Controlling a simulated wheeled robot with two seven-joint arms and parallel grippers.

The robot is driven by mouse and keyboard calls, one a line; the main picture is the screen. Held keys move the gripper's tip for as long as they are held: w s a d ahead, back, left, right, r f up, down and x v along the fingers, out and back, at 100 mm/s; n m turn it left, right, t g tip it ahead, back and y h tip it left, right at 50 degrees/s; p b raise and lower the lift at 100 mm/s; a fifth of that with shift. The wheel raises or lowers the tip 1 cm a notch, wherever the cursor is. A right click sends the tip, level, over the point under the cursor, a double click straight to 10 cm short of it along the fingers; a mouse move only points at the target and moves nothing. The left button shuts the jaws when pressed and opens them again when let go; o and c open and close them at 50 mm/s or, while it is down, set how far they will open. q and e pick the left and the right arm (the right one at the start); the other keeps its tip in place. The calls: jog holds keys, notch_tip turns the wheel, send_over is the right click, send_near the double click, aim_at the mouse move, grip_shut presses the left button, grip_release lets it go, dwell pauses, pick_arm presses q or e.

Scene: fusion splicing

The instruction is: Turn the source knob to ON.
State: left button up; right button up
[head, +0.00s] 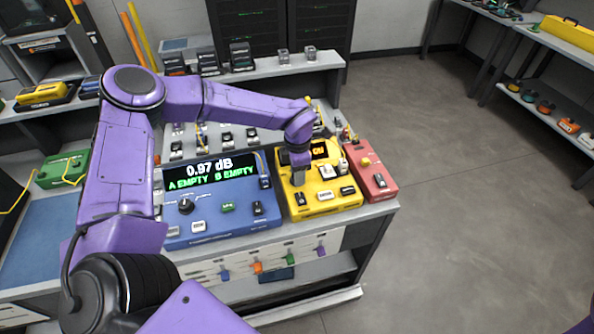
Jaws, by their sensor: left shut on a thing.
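The yellow box (322,206) stands on the bench, with a small dark display (320,150) showing orange letters that are partly covered and hard to read. My left gripper (299,181) points down onto the upper left of the yellow box's face. It is shut on the source knob, which its fingers and wrist hide, so the knob's pointer cannot be read. My right gripper is not in view.
Left of the yellow box, a blue box (214,228) shows "0.97 dB, A EMPTY B EMPTY" and has a black knob (186,206). A red box (374,178) stands close on the right. Small black holders (226,140) stand behind. The floor (460,220) at right is clear.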

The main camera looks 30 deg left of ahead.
pick_arm(q)
jog(key=shift+w+r, duration=0.1)
jog(key=shift+r, duration=0.05)
jog(key=o, duration=1)
jog(key=shift+o, duration=0.2)
notch_tip(320, 180, up, 10)
jog(key=b, duration=0.1)
jog(key=shift+r+b, duration=0.2)
jog(key=shift+b, duration=0.2)
jog(key=shift+r, duration=0.1)
